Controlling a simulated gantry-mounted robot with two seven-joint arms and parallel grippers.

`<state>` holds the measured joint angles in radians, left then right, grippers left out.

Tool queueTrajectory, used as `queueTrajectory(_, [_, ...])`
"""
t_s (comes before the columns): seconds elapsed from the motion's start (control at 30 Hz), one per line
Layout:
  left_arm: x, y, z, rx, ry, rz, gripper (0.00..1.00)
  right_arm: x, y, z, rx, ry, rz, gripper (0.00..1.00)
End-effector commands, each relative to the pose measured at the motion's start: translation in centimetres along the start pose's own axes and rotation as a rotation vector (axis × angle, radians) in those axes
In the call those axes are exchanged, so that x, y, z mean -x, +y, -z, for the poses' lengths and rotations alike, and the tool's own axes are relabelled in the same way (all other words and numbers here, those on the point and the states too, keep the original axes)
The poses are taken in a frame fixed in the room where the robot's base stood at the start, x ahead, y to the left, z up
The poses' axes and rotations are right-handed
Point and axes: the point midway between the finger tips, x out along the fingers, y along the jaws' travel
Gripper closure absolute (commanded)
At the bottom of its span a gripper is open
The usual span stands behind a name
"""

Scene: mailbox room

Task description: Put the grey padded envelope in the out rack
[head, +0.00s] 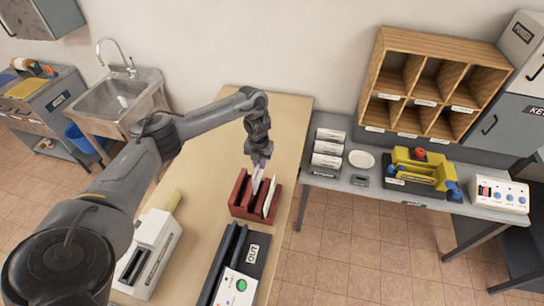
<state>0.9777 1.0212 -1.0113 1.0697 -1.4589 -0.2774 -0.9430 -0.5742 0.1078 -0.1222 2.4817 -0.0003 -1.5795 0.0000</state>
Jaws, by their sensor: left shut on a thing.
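My left gripper (260,161) points down over the red slotted rack (239,207) on the wooden table. It is shut on a pale, flat envelope (256,182) that stands upright at the rack's slots. The envelope's lower part is hidden by the rack, and I cannot tell for sure that it is the grey padded one. White envelopes (270,196) stand in the rack's right slot. A dark rack with an OUT label (253,252) lies nearer on the table, in front of the red rack. My right gripper is not in view.
A white machine (152,252) stands at the table's left front. A panel with a green button (238,287) is at the front edge. Wooden pigeonholes (432,82), a white plate (361,159) and a yellow device (420,172) are on the right. The table's back is clear.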

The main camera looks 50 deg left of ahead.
Motion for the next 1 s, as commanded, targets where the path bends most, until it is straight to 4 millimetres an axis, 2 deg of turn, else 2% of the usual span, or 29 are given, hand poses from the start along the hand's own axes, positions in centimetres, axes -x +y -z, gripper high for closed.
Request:
queueTrajectory(0.27, [-0.8,1.6,1.0,0.010,0.000,-0.002,1.00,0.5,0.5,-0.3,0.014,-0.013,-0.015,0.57])
queueTrajectory(0.73, [-4.2,1.7,1.2,0.010,-0.001,0.000,1.00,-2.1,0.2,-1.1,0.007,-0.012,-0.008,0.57])
queueTrajectory(1.0, [-4.7,1.7,1.2,0.010,-0.001,0.000,1.00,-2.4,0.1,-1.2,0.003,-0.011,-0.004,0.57])
